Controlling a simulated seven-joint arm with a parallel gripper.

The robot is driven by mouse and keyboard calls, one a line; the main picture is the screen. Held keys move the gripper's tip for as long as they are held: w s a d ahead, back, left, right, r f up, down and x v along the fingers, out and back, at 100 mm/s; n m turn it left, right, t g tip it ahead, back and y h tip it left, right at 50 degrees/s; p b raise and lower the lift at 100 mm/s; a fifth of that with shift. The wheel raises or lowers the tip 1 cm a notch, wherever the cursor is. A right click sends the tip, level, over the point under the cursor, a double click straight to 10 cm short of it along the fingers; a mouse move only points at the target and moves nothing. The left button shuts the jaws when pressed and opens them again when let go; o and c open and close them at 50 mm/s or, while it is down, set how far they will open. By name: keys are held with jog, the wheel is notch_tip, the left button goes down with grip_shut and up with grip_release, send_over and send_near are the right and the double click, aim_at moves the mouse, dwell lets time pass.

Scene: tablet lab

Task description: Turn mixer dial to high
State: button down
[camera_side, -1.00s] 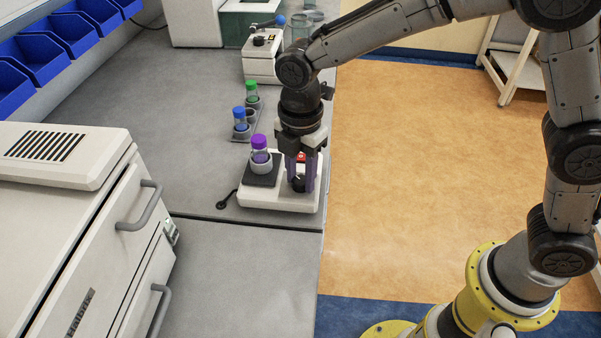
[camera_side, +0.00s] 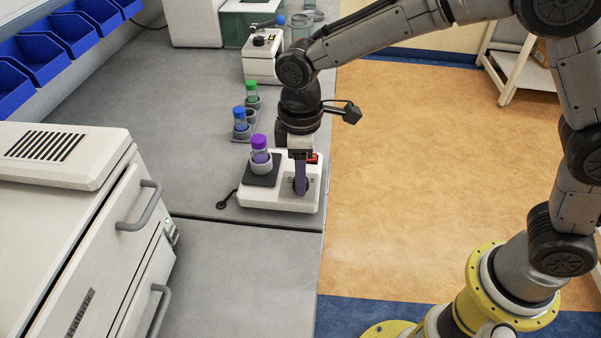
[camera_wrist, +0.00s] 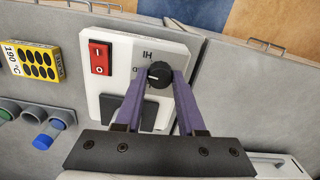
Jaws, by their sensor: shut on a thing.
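The mixer (camera_side: 255,196) is a white box on the grey bench. A purple-capped tube (camera_side: 260,150) stands in the holder on its dark pad. The mixer's black dial (camera_wrist: 159,75) shows in the wrist view, with a small white mark toward its left and printed letters beside it. My gripper (camera_side: 300,188) points down over the dial, and its purple fingers are shut on it from both sides. In the wrist view my gripper (camera_wrist: 158,82) has one finger on each side of the dial. In the side view the fingers mostly hide the dial.
A red rocker switch (camera_wrist: 101,58) sits close to the dial. Blue-capped (camera_side: 239,118) and green-capped (camera_side: 252,92) tubes stand in a rack behind the mixer. A white cabinet (camera_side: 75,230) stands at left. The bench in front of the mixer is clear.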

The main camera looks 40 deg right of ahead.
jog(key=m, duration=0.3)
jog(key=shift+r+m, duration=0.1)
jog(key=shift+m, duration=2.2)
jog(key=c, duration=0.5)
grip_release()
notch_tip(320, 180, up, 14)
